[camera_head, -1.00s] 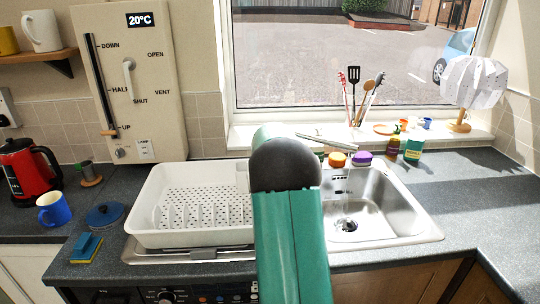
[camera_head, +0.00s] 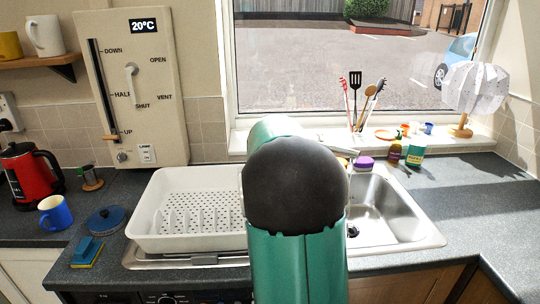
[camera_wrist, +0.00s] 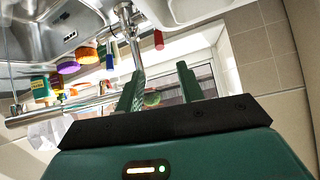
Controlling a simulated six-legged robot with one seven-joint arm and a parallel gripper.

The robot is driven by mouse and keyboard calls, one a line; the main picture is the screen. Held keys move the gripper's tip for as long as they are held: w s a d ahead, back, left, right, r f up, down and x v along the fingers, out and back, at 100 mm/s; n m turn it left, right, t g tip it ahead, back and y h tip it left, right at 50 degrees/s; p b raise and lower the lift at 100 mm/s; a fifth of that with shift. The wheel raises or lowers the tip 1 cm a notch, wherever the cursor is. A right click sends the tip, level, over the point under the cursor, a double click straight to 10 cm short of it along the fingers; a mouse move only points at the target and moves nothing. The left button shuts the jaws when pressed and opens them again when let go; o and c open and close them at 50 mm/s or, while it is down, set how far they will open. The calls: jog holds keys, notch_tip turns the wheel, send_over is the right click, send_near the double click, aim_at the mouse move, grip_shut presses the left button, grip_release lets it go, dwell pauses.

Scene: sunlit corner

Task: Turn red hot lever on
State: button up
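In the wrist view, a small red handle (camera_wrist: 158,40) stands beside the metal tap (camera_wrist: 137,62); it appears to be the hot lever. A blue handle-like piece (camera_wrist: 109,58) shows on the tap's other side. My gripper (camera_wrist: 160,68) is open, its two green fingers apart with nothing held between them. The red handle lies just beyond the fingertips in the picture, apart from them. In the head view, my arm hides the gripper and both levers; only a bit of the tap spout (camera_head: 345,151) shows.
The sink (camera_head: 395,215) and white dish rack (camera_head: 170,240) flank my arm. A purple scrubber (camera_head: 364,163), a brown bottle (camera_head: 394,152) and a green container (camera_head: 414,156) stand behind the sink. Utensils (camera_head: 360,105) stand by the window. The right counter is clear.

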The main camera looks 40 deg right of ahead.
jog(key=shift+w+d+r, duration=0.1)
jog(key=shift+w+d, duration=0.1)
jog(key=c, duration=0.7)
jog(key=w+d+n, duration=0.1)
jog(key=w+d+r+n+y, duration=0.1)
jog(key=w+d, duration=0.1)
jog(key=w+d+r+n+y, duration=0.1)
jog(key=shift+w+d+r+n+g, duration=0.2)
jog(key=shift+d+r+n+g, duration=0.1)
jog(key=shift+g, duration=0.1)
grip_shut()
jog(key=shift+n+y, duration=0.7)
jog(key=x, duration=0.2)
jog(key=s+x, duration=0.1)
jog(key=x, duration=0.2)
jog(key=f+x, duration=0.1)
jog(key=x, duration=0.2)
jog(key=shift+s+a+f, duration=0.2)
jog(key=shift+a, duration=0.05)
jog(key=shift+f, duration=0.15)
jog(key=shift+s+a, duration=0.1)
